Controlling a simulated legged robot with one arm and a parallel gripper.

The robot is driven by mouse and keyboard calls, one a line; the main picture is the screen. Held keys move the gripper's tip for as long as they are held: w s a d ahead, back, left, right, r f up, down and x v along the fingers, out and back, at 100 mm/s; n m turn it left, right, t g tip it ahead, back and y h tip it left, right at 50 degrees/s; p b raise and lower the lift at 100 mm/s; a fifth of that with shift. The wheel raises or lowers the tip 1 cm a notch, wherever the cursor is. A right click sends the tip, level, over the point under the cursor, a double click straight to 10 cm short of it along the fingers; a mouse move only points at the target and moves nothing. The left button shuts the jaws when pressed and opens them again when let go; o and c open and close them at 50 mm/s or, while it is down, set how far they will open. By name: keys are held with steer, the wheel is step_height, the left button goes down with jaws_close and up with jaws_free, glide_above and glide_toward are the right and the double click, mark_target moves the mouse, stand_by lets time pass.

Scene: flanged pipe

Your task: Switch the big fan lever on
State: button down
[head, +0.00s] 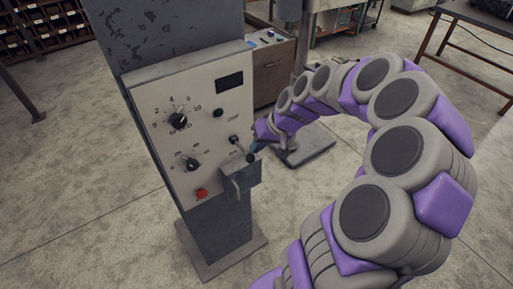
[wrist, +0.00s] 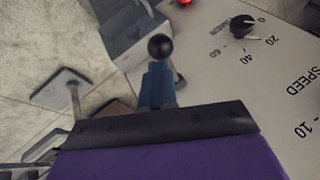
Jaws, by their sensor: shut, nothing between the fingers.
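A lever with a black ball knob (head: 251,157) projects from the right side of the light control panel (head: 215,105), pointing down and right. The ball (wrist: 160,47) is also in the wrist view, just beyond my fingertips. My gripper (head: 257,148) is at the panel's right edge, beside the ball. Its blue fingers (wrist: 157,83) are shut with nothing between them. They overlap the ball in view, and I cannot tell whether they touch it. The lever's stem is hidden by the fingers in the wrist view.
The panel carries a speed dial (head: 178,121), a lower dial (head: 192,164), a red button (head: 202,193) and a dark display (head: 229,82). A grey box with a handle (head: 237,187) juts out below the lever. Clear floor lies at left.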

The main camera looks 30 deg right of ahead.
step_height(320, 180, down, 7)
steer(key=s+t+b, duration=0.1)
steer(key=t+b, duration=0.2)
steer(key=b, duration=0.8)
steer(key=shift+a+r+n+t+b, duration=0.15)
steer(key=shift+a+n+t+b, duration=0.05)
steer(key=shift+n+t+b, duration=0.15)
steer(key=shift+s, duration=0.1)
